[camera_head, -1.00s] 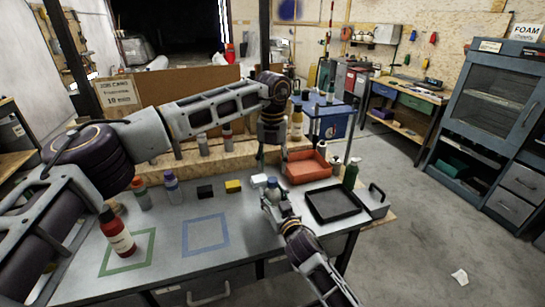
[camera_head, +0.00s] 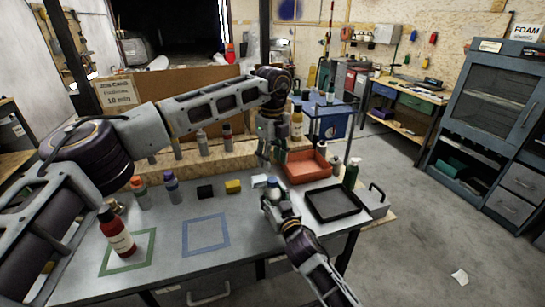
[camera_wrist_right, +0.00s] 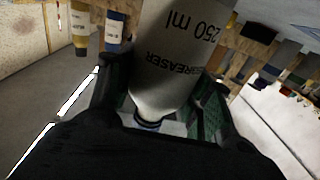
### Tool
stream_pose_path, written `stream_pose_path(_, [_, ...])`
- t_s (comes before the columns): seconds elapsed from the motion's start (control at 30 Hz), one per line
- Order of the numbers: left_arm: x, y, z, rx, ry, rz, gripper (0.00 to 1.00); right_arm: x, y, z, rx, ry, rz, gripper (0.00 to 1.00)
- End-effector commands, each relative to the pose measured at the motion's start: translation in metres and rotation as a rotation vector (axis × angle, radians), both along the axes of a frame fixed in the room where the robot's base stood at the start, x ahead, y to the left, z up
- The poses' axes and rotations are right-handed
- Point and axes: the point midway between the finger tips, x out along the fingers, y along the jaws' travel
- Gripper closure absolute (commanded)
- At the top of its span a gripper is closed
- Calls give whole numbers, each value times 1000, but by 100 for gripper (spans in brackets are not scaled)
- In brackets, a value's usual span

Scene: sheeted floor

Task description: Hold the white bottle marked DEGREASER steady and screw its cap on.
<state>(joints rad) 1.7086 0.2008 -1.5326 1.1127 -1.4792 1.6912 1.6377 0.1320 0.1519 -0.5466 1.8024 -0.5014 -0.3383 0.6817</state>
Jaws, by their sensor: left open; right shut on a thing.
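The white DEGREASER bottle (camera_wrist_right: 170,60) fills the middle of the right wrist view, its lettering upside down there. My right gripper (camera_head: 272,196) is shut around it, with a finger on each side (camera_wrist_right: 155,100). In the head view the blue cap (camera_head: 272,181) shows at the bottle's top, above the right gripper; a blue ring also shows at the neck in the wrist view (camera_wrist_right: 148,123). I cannot tell how tightly the cap sits. My left gripper (camera_head: 264,157) is open and empty just above the cap, pointing down, apparently clear of it.
A black tray (camera_head: 312,211) and an orange bin (camera_head: 288,171) stand right of the bottle. A red bottle (camera_head: 116,237) stands near the green square at left. Black and yellow blocks (camera_head: 233,186) lie behind. The blue-outlined square (camera_head: 205,250) is empty.

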Motion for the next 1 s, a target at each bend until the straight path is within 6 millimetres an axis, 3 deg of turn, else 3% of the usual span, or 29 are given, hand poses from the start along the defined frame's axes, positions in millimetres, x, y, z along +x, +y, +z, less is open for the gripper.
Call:
stream_pose_path(0.5, [0, 0, 5, 0, -1, 352, 53, 0, 0, 0, 0, 1, 0, 100])
stream_pose_path(1.0, [0, 0, 6, 1, 0, 383, 53, 0, 0, 0, 0, 1, 0, 100])
